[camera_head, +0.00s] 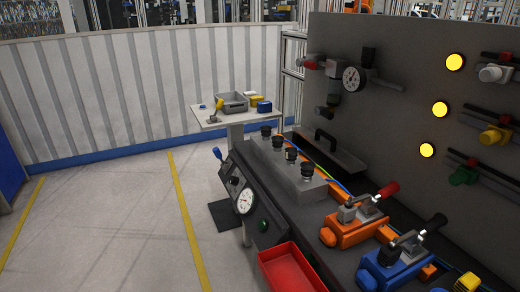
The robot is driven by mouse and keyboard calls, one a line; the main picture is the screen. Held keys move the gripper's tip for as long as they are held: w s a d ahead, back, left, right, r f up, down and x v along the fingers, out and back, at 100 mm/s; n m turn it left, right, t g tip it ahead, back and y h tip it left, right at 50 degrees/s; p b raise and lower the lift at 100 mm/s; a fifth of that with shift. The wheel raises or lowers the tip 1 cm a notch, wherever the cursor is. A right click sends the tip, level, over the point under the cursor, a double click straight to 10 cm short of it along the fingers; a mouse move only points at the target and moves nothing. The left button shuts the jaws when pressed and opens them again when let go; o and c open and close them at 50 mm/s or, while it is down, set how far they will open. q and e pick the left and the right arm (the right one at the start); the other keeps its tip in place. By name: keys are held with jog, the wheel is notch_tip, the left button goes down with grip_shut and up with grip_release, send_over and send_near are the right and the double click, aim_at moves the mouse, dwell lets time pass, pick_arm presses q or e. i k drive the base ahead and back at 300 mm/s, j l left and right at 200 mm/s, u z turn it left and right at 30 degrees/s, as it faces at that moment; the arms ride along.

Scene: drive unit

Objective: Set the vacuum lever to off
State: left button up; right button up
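No part carries a readable label, so I cannot tell for certain which is the vacuum lever. On the grey upright board, a red-knobbed valve (311,64) sits left of another round gauge (353,78). A red-handled clamp (388,189) stands on an orange block, and a black-handled clamp (435,224) on a blue block. Neither of my grippers is in view.
A red bin (290,268) hangs at the bench front. A small white table (210,118) with a grey tray (232,102) stands beyond the bench. Yellow lamps (440,109) glow on the board. The floor (120,225) to the left is clear up to the white wall.

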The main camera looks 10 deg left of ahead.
aim_at(217, 154)
jog(key=i+j+z, duration=0.4)
jog(key=j, duration=0.15)
jog(key=i+j+z, duration=0.2)
jog(key=j+z, duration=0.2)
jog(key=j, duration=0.25)
jog(key=i+j+z, duration=0.2)
jog(key=j, duration=0.15)
jog(key=k, duration=0.1)
